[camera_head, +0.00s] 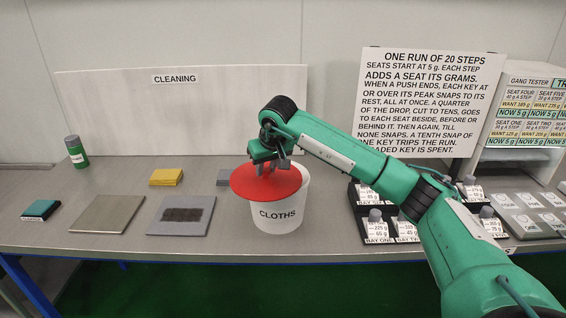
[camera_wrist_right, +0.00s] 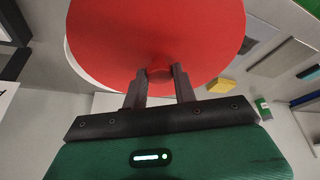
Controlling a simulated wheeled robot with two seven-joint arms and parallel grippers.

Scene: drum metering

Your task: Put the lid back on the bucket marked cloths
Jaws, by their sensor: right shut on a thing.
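The white bucket marked CLOTHS (camera_head: 278,214) stands upright on the bench in the head view. The round red lid (camera_head: 250,187) is held over the left part of its mouth, offset to the left and tilted. I cannot tell whether the lid touches the rim. My right gripper (camera_head: 268,168) is shut on the lid's knob. Part of the white bucket rim (camera_wrist_right: 85,65) shows beyond the lid. My left gripper is not in view.
Labelled weight trays (camera_head: 375,238) stand to the right, beneath my right arm. A sign board (camera_head: 428,105) stands behind.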

